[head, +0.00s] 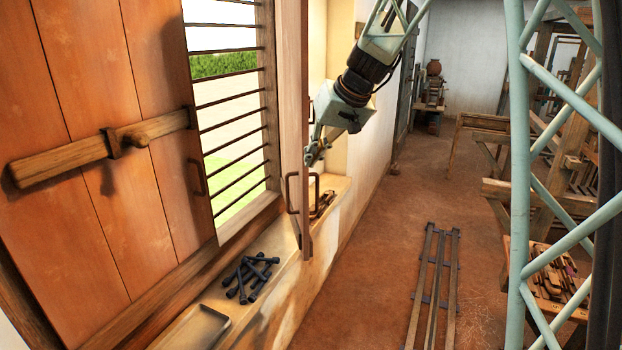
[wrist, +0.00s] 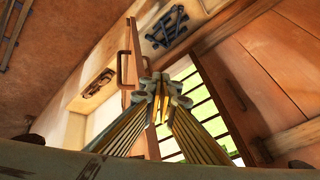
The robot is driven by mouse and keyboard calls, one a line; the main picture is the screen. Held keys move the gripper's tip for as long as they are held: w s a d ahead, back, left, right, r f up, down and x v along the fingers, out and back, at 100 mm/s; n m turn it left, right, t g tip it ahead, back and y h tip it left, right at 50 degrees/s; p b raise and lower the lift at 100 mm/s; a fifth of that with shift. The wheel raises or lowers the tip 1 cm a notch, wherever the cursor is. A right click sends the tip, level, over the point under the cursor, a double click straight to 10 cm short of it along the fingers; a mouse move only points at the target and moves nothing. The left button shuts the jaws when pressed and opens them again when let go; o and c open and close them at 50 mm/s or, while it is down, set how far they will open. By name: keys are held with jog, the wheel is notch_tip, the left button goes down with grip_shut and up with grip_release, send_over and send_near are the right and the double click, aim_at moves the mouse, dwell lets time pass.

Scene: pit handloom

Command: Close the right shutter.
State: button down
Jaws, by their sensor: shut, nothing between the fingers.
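The right shutter (head: 305,120) stands open and shows nearly edge-on in the head view, swung out from the barred window (head: 228,100). Dark handles (head: 292,193) show at its lower part. In the wrist view the shutter (wrist: 137,45) is a narrow orange board with a handle (wrist: 121,68). My gripper (head: 313,155) is shut and empty, just right of the shutter in the head view. In the wrist view its closed fingers (wrist: 160,86) are beside the board; I cannot tell whether they touch it. The left shutter (head: 100,90) covers the window's left part, with a wooden bolt (head: 100,150) across it.
On the sill lie several dark bobbins (head: 250,276) and a tray (head: 196,328); small wooden pieces (head: 322,204) lie behind the right shutter. Wooden rails (head: 436,270) lie on the floor. Loom frames stand at the right. The floor beside the wall is open.

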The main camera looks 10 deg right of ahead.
jog(key=w+d+f+y+p, duration=0.1)
jog(key=w+d+f+p, duration=0.3)
jog(key=w+d, duration=0.2)
jog(key=w+d+f+g+y+p, duration=0.1)
jog(key=w+d+f+p, duration=0.3)
jog(key=w, duration=0.6)
jog(key=shift+d+f+n, duration=0.4)
jog(key=shift+d+f, duration=0.2)
jog(key=shift+d, duration=0.6)
jog(key=w+a+f+p, duration=0.2)
jog(key=w+a+f, duration=0.1)
jog(key=a+f, duration=0.5)
jog(key=shift+w+a, duration=0.35)
jog(key=shift+a, duration=0.05)
jog(key=shift+a, duration=0.15)
